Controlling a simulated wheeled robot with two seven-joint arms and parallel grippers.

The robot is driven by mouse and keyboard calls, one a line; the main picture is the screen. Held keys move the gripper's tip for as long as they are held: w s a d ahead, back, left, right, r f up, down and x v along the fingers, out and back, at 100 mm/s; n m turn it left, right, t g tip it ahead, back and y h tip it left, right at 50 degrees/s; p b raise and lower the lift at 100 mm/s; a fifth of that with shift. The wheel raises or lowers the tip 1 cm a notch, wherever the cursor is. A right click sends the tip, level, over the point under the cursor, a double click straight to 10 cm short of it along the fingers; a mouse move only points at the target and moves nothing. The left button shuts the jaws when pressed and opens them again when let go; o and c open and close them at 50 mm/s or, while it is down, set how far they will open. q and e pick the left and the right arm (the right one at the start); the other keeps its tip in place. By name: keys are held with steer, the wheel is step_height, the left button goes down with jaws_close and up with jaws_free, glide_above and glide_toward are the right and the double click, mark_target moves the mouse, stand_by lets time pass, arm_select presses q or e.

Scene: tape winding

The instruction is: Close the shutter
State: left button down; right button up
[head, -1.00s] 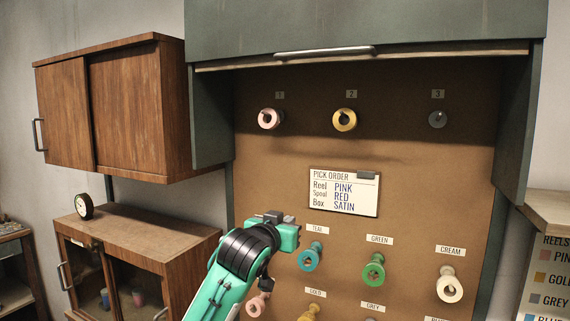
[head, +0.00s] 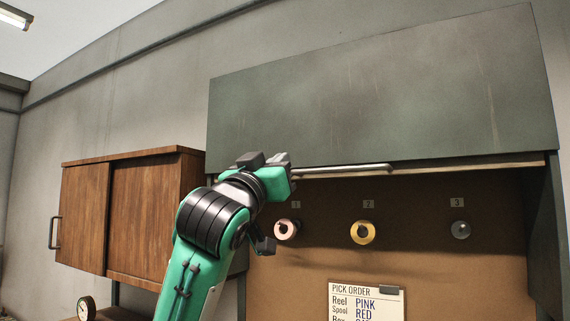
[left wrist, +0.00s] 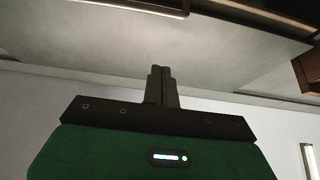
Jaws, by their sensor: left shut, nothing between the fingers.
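The shutter (head: 380,95) is a dark grey-green panel across the top of the board in the head view. It is raised, and the board below its lower edge is uncovered. A metal bar handle (head: 345,169) runs along that edge. My left gripper (head: 268,159) is in front of the handle's left end in the picture; I cannot tell whether it touches. In the left wrist view its fingers (left wrist: 161,72) are shut together and empty, pointing up past a pale surface. My right gripper is not in view.
The brown board (head: 420,265) carries a pink reel (head: 287,229), a gold reel (head: 362,232) and a grey reel (head: 460,229) on numbered pegs. A pick order card (head: 366,300) hangs below. A wooden cabinet (head: 140,210) is on the left wall, behind my arm.

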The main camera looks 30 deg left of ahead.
mark_target(297, 170)
arm_select(q)
steer(key=p+x, duration=0.6)
steer(key=x, duration=0.3)
steer(key=f, duration=0.1)
steer(key=f+p, duration=0.1)
steer(key=f, duration=0.2)
steer(key=shift+w, duration=0.25)
steer(key=shift+f, duration=0.1)
steer(key=shift+f, duration=0.4)
step_height(297, 170, down, 27)
steer(key=b, duration=2)
